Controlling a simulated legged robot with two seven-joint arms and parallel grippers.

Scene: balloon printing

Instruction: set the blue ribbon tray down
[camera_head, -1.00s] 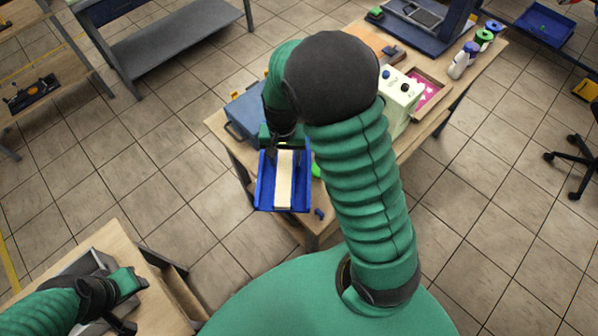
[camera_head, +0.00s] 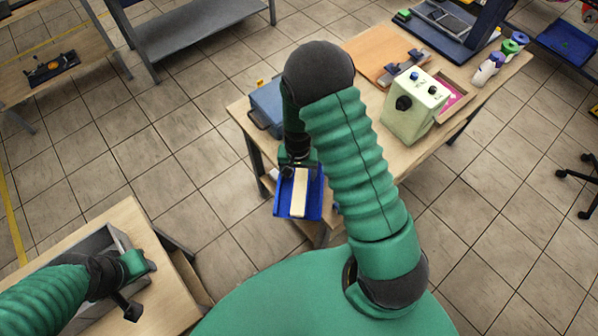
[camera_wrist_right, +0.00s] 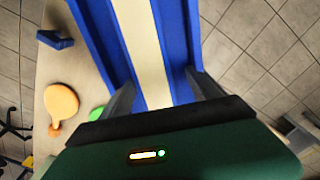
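The blue ribbon tray (camera_head: 281,205) hangs from my right gripper (camera_head: 297,167) in the head view, at the left edge of the work table. A cream strip (camera_head: 299,197) lies along its middle. The tray spans the edge, with tabletop on one side and floor on the other. The gap below it cannot be judged. My left gripper (camera_head: 141,287) is by the grey bin, fingers apart and apparently empty.
The work table (camera_head: 362,165) bears a blue case (camera_head: 267,108), a cream machine (camera_head: 412,110), a wooden board (camera_head: 378,57) and several bottles. In the right wrist view an orange disc (camera_wrist_right: 61,102) lies left of the tray. A grey bin (camera_head: 117,238) sits on the left table.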

